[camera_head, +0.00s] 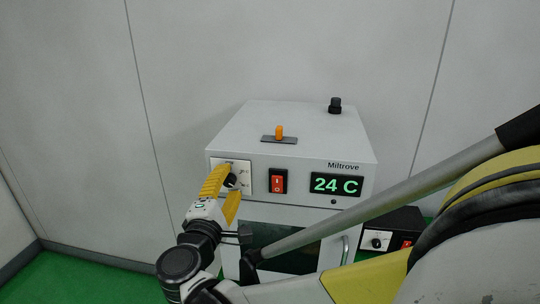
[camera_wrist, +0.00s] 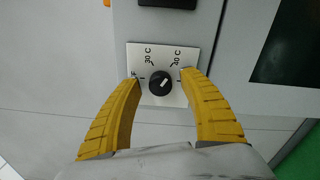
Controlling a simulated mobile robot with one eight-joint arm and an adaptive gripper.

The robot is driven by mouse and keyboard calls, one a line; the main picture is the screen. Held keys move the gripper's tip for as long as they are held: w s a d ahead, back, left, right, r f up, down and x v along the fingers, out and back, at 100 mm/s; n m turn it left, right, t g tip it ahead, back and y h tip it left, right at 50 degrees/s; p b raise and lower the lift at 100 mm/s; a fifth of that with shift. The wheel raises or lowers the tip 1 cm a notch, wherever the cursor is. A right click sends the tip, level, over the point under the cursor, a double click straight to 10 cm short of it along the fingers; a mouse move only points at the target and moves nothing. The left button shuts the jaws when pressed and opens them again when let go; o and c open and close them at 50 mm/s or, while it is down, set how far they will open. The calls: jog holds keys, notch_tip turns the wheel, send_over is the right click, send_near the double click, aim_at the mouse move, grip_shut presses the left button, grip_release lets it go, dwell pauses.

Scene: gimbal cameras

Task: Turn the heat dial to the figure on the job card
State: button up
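The heat dial (camera_wrist: 160,84) is a round black knob with a white mark on a white plate (camera_wrist: 146,48) at the front left of the oven. The mark slants toward the upper right in the wrist view. A "30 C" label and another "C" label, hard to read, stand above it; a label at left is partly hidden. My gripper (camera_wrist: 159,80) is open, its yellow fingers on either side of the dial with gaps between. In the head view my gripper (camera_head: 228,186) partly covers the dial (camera_head: 231,181). No job card shows.
The grey oven (camera_head: 300,120) has a red rocker switch (camera_head: 278,181), a green "24 C" display (camera_head: 335,185), an orange lever (camera_head: 280,131) and a black knob (camera_head: 335,104) on top. A small black box (camera_head: 398,222) with its own dial stands at right. Walls stand behind.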

aim_at(232, 155)
jog(key=shift+r, duration=0.1)
jog(key=o, duration=0.5)
notch_tip(232, 155, up, 6)
jog(key=shift+w+d+f, duration=0.1)
jog(key=shift+w+f, duration=0.05)
jog(key=shift+f, duration=0.1)
jog(key=shift+c, duration=0.2)
jog(key=r, duration=0.3)
jog(key=shift+s+a+r, duration=0.25)
jog(key=shift+a+r, duration=0.1)
jog(key=shift+r, duration=0.05)
jog(key=c, duration=0.5)
jog(key=shift+o, duration=0.2)
jog(key=shift+d+r, duration=0.2)
jog(key=shift+r, duration=0.1)
jog(key=shift+w, duration=0.1)
